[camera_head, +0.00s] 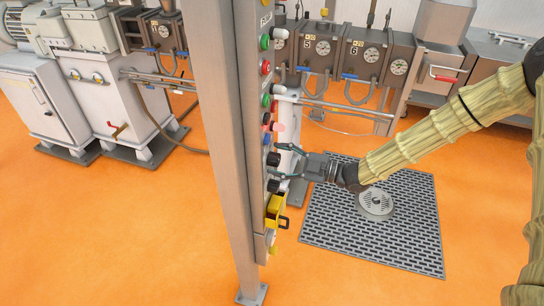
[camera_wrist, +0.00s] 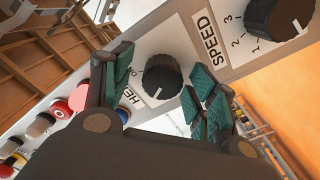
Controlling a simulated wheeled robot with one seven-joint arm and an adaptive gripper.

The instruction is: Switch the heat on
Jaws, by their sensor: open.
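The heat knob (camera_wrist: 160,76) is a round black knob with a white pointer mark, on a light panel in the wrist view. Its label, starting "HE", is partly hidden by a finger, and "O" shows beside it. My gripper (camera_wrist: 162,84) is open, with one green-padded finger on each side of the knob. I cannot tell whether the pads touch it. In the head view, my gripper (camera_head: 284,168) is at the face of the control panel (camera_head: 260,232), which I see nearly edge-on.
A black speed knob (camera_wrist: 278,16) with numbers is to the upper right in the wrist view. Coloured buttons, including a red one (camera_wrist: 63,108), are to the left. In the head view, a yellow part (camera_head: 275,208) juts out below my gripper. A floor grating (camera_head: 375,235) lies behind.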

